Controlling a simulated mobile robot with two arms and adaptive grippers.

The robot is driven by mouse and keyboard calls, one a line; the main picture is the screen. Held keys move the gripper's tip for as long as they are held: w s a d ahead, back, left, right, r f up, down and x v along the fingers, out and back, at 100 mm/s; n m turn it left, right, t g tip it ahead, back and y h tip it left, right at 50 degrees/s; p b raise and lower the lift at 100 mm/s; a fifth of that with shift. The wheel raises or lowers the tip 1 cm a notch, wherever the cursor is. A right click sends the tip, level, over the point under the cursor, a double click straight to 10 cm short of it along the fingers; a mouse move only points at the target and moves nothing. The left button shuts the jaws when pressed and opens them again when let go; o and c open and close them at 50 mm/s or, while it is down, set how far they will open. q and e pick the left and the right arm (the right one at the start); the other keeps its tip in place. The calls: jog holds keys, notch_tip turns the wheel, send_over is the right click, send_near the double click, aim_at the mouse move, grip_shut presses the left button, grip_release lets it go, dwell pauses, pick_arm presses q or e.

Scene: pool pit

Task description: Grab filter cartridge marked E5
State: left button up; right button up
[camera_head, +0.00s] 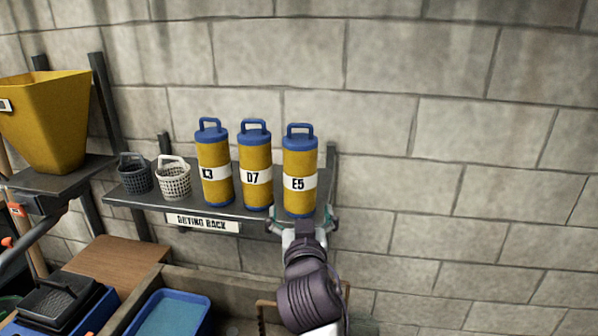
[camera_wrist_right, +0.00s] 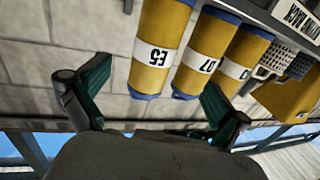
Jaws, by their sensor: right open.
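The filter cartridge marked E5 (camera_head: 299,164) is a yellow cylinder with blue ends, a blue top handle and a white label. It stands upright at the right end of the shelf (camera_head: 255,212). My right gripper (camera_head: 303,222) is open and empty, low in front of E5, its fingers spread to either side of the base. In the right wrist view, E5 (camera_wrist_right: 158,45) appears upside down, beyond the gap between the open fingers (camera_wrist_right: 155,88). I cannot tell how far apart they are in depth. My left gripper is not in view.
Cartridge D7 (camera_head: 255,158) stands close left of E5, with another similar cartridge (camera_head: 214,155) beyond it. A white basket (camera_head: 174,184) and a dark basket (camera_head: 135,177) sit farther left. A shelf bracket is right of E5. Below are a blue tray (camera_head: 205,300) and a wooden board (camera_head: 115,262).

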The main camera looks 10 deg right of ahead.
aim_at(299, 189)
jog(key=w, duration=0.2)
jog(key=w+d+p, duration=0.1)
jog(key=w, duration=0.2)
jog(key=w+p, duration=0.1)
jog(key=w, duration=0.2)
jog(key=shift+d, duration=0.25)
jog(key=w+p, duration=0.2)
jog(key=w, duration=0.1)
jog(key=w+d+p, duration=0.1)
jog(key=shift+w+d+r+p, duration=0.1)
jog(key=shift+w+r+p, duration=0.15)
jog(key=shift+r+p, duration=0.1)
jog(key=shift+w+f, duration=0.2)
jog(key=shift+w, duration=0.15)
jog(key=shift+c, duration=0.2)
jog(key=shift+s, duration=0.1)
jog(key=shift+c, duration=1.2)
jog(key=shift+r, duration=0.1)
jog(key=c, duration=1)
